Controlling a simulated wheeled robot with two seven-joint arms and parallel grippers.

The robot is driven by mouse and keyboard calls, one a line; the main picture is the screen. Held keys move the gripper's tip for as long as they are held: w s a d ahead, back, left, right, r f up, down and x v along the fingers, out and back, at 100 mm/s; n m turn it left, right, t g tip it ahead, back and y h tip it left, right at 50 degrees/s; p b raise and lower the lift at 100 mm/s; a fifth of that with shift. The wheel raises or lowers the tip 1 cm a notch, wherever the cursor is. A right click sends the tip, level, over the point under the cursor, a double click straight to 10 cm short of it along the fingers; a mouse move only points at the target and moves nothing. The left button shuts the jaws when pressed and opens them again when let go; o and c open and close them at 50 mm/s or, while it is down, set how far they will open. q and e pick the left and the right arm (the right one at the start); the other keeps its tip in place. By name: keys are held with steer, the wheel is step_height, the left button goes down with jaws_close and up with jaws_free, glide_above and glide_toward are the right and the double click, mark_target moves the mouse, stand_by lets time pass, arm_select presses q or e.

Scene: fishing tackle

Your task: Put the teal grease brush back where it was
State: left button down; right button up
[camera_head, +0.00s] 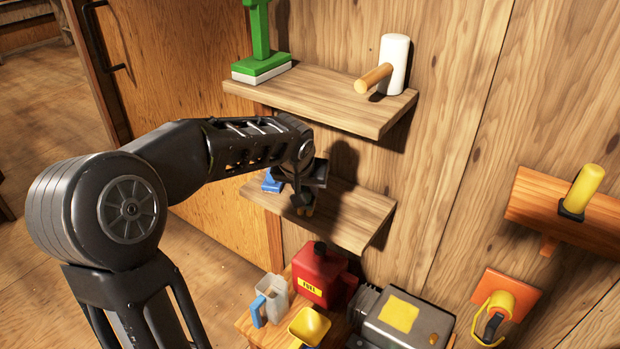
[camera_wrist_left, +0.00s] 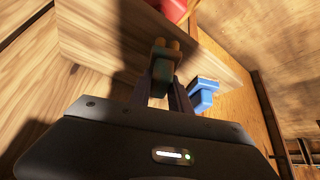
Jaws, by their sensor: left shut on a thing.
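My left gripper (camera_head: 302,194) is in front of the lower wooden shelf (camera_head: 345,215), with its jaws pointing down toward it. In the left wrist view the gripper (camera_wrist_left: 161,82) is shut on a dark teal piece with tan, rounded ends, which I take to be the teal grease brush (camera_wrist_left: 158,82). Most of the brush is hidden by the jaws in the head view, where only its tan tips show. I cannot tell whether it touches the shelf. My right gripper is in neither view.
A blue item (camera_head: 272,182) stands on the lower shelf, close left of the gripper; it also shows in the left wrist view (camera_wrist_left: 204,93). The upper shelf (camera_head: 325,98) holds a green item (camera_head: 260,55) and a white mallet (camera_head: 394,62). A red fuel can (camera_head: 318,272) stands below.

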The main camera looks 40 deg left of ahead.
arm_select(q)
steer(key=w, duration=0.1)
steer(key=w+a, duration=0.1)
steer(key=w+p, duration=0.1)
steer(key=shift+w+a, duration=0.35)
steer(key=shift+w, duration=0.05)
steer(key=shift+f, duration=0.3)
steer(key=shift+s, duration=0.1)
steer(key=shift+f, duration=0.2)
steer(key=c, duration=1.2)
jaws_free()
steer(key=shift+r, duration=0.1)
